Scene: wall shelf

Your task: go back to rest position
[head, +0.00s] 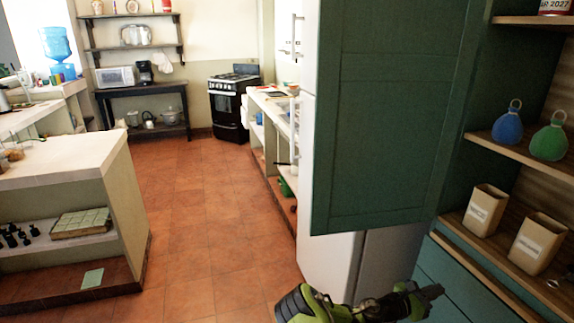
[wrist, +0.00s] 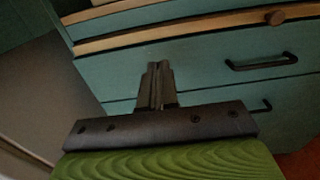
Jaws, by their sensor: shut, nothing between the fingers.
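My gripper (wrist: 158,85) is shut and empty in the wrist view, its two dark fingers pressed together. It points at the teal drawer fronts (wrist: 205,68), which have dark handles. In the head view my green and black arm shows low at the bottom, in front of the lower teal cabinet (head: 450,285). I cannot tell from these views whether the fingers touch the drawer fronts.
A green cabinet door (head: 395,110) stands in front of the white fridge (head: 330,265). On the right, wooden shelves hold two beige containers (head: 485,210) and blue (head: 508,127) and green (head: 549,140) round objects. The tiled floor (head: 200,215) is clear beside the counter (head: 60,165).

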